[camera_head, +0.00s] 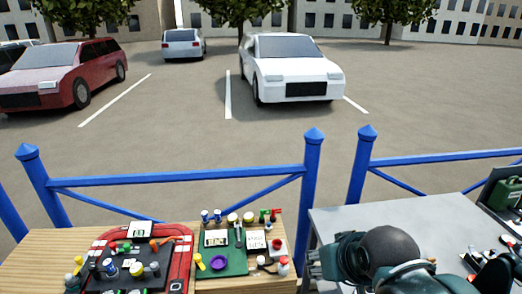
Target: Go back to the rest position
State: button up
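My arm shows at the lower right, dark grey with teal parts, folded low over the grey table (335,220). What looks like my gripper (316,263) is at the arm's left end, near the table's left edge. It is small and partly hidden by my arm, so I cannot tell whether its fingers are open or shut. I see nothing clearly held in it.
A wooden table (35,255) at left bears a red-rimmed black tray (183,262) and a green board (238,265) with small items. A green canister (506,193) and tools lie at far right. A blue railing (180,178) stands behind; parked cars are beyond.

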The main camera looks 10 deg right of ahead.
jog(key=shift+f+b, duration=0.95)
jog(key=shift+f, duration=0.3)
